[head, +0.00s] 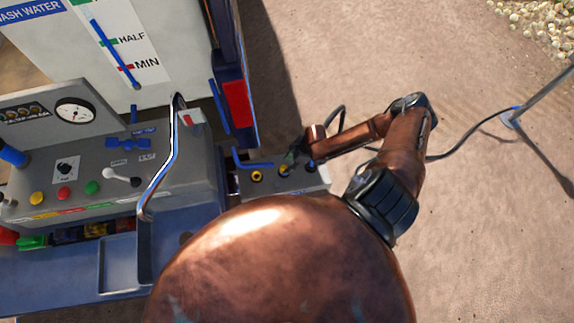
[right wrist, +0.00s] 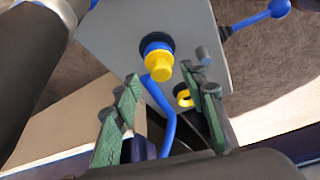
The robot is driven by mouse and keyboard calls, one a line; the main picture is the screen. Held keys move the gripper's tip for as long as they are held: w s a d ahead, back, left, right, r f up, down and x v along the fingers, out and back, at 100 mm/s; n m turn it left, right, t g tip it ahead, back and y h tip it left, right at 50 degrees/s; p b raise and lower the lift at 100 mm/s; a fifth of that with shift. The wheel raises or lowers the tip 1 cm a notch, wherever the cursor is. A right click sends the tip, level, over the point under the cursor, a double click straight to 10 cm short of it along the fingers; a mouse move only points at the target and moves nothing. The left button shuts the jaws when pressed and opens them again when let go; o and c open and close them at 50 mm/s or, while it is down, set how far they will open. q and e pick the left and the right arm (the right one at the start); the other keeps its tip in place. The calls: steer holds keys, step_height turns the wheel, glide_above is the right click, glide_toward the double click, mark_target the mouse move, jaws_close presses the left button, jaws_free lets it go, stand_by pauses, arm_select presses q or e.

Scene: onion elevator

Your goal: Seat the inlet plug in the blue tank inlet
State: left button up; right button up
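In the right wrist view, a yellow plug-like piece (right wrist: 158,68) with a blue collar (right wrist: 156,48) stands out from a black ring on a grey box face. I take these for the inlet plug and the blue inlet; I cannot tell how deep the plug sits. My right gripper (right wrist: 163,80) has its green-padded fingers apart, one on each side of the yellow piece, with visible gaps. In the head view my right gripper (head: 294,156) is over the grey box (head: 310,182), partly hiding a yellow fitting. My left gripper is out of view.
A second yellow ring (right wrist: 183,97) and a bent blue rod (right wrist: 160,110) lie close to the right fingers. A control panel (head: 110,175) with buttons and a bent metal rail (head: 165,170) stand left. Open ground (head: 400,50) lies right, crossed by a dark cable.

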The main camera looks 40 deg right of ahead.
steer(key=v, duration=1)
